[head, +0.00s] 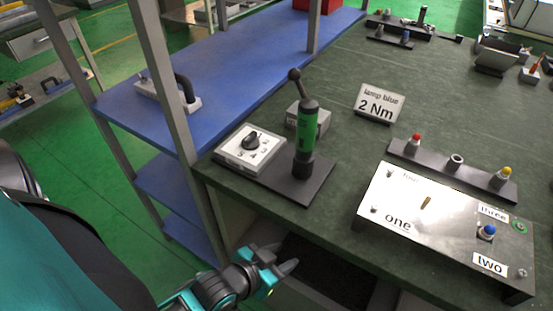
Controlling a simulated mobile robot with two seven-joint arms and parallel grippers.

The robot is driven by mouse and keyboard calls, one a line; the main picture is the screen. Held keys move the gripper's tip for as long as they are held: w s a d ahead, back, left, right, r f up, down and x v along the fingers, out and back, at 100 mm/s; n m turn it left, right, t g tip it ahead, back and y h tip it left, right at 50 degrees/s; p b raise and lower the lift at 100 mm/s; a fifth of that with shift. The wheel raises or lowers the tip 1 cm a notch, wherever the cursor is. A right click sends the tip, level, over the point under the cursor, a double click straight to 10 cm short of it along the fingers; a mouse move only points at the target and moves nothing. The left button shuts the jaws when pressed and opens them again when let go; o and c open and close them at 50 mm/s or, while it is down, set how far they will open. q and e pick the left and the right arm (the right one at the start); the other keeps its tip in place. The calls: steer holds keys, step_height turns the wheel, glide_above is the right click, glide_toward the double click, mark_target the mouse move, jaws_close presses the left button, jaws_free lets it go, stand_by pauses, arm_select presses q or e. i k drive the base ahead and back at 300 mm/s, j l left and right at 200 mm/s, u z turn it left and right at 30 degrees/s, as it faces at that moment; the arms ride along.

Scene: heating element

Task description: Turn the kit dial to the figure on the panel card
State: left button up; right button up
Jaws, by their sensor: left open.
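The kit dial is a black knob (253,141) on a white square plate (236,156) with small figures around it. It sits at the left of a dark base on the green bench; the figures are too small to read surely. A panel card (379,103) reading "lamp blue 2 Nm" stands upright behind it to the right. My left gripper (286,264) is open and empty, low in front of the bench edge, below and apart from the dial. My right gripper is not in view.
A green-handled tool (306,135) stands upright right of the dial. A metal panel (440,225) with labels one, two, three and a blue lamp lies at the right. A rack with red and yellow caps (455,170) is behind it. A shelf post (173,90) rises left of the dial.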

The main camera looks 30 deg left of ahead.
mark_target(251, 143)
steer(key=k+l+u, duration=0.1)
steer(key=u, duration=0.65)
